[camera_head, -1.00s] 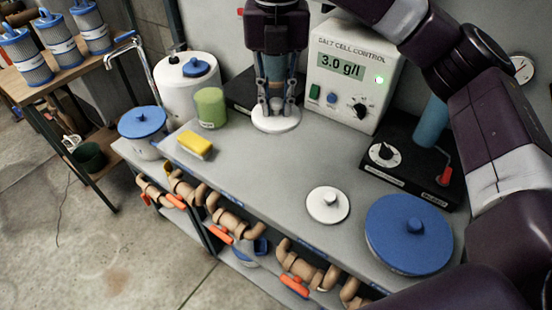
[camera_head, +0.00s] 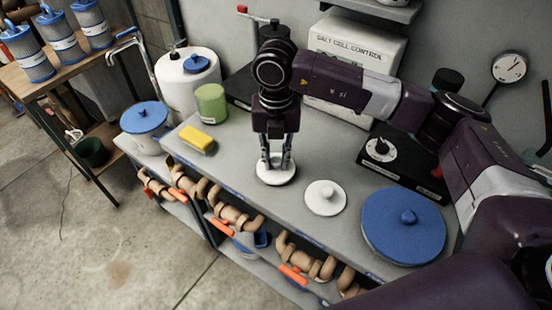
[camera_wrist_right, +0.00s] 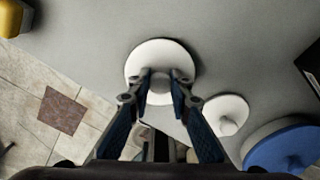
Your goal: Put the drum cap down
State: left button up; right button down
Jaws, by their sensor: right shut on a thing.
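My right gripper (camera_head: 275,161) is shut on the knob of a white round cap (camera_head: 264,179). The gripper points down and the cap is level, at or just above the grey bench top (camera_head: 232,154); I cannot tell if it touches. In the right wrist view the held cap (camera_wrist_right: 161,52) shows between the fingertips of my right gripper (camera_wrist_right: 158,84). A second white knobbed cap (camera_head: 325,200) lies on the bench just right of the held one. It also shows in the right wrist view (camera_wrist_right: 222,107). My left gripper is not in view.
A large blue lid (camera_head: 402,236) lies on the bench at right. A yellow sponge (camera_head: 197,138), green cup (camera_head: 211,104) and white drum with blue cap (camera_head: 178,97) stand left. The control box (camera_head: 378,60) and black dial unit (camera_head: 420,168) are behind. Bench left of the gripper is free.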

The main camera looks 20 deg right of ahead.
jog(key=shift+f, duration=0.4)
jog(key=shift+f, duration=0.25)
jog(key=c, duration=1.8)
grip_release()
jog(key=shift+r, duration=0.1)
jog(key=shift+o, duration=0.2)
jog(key=shift+r, duration=0.1)
